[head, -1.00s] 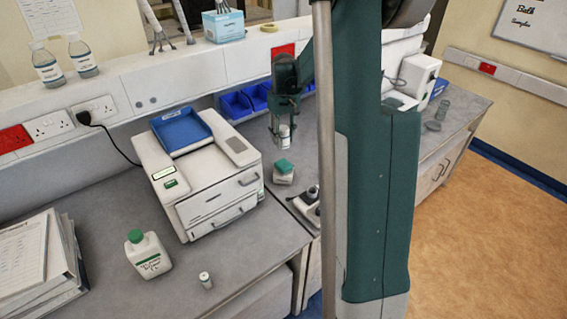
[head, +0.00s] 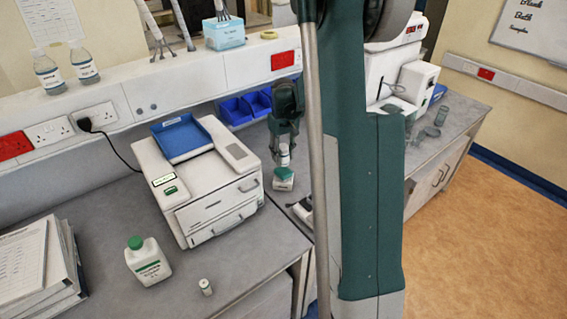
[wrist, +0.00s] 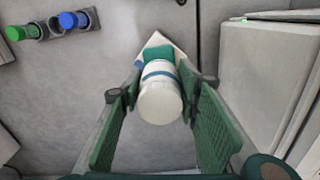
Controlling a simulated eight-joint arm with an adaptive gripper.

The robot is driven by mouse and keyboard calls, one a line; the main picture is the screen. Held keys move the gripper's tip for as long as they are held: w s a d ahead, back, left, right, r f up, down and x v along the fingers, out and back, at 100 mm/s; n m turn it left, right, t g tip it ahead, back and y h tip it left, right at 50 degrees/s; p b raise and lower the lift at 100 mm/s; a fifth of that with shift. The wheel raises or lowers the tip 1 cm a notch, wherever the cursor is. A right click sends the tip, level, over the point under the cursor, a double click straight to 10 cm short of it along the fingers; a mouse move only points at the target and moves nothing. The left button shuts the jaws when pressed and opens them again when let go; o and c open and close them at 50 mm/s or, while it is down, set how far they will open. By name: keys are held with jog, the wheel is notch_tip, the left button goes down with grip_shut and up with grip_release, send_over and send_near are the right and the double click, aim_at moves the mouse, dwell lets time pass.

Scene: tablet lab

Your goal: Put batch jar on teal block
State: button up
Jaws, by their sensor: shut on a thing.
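The batch jar (wrist: 160,98), a small white jar with a blue band, sits between the fingers of my gripper (wrist: 163,110) in the wrist view. My gripper is shut on it. In the head view, my gripper (head: 284,143) holds the jar (head: 284,158) upright, just above the teal block (head: 284,172). The teal block (wrist: 158,52) also shows behind the jar in the wrist view, with a pale base around it, and the jar partly covers it. I cannot tell whether jar and block touch.
A white machine with a blue tray (head: 181,137) stands left of my gripper. A green-capped bottle (head: 148,262) and a small vial (head: 206,287) stand on the front bench. Blue bins (head: 236,110) are behind. Green (wrist: 20,33) and blue (wrist: 70,20) caps lie upper left in the wrist view.

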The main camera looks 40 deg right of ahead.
aim_at(283, 147)
jog(key=shift+f, duration=1.9)
jog(key=shift+f, duration=0.1)
jog(key=o, duration=0.9)
notch_tip(283, 147, up, 12)
jog(key=shift+r, duration=0.1)
jog(key=shift+a+r, duration=0.1)
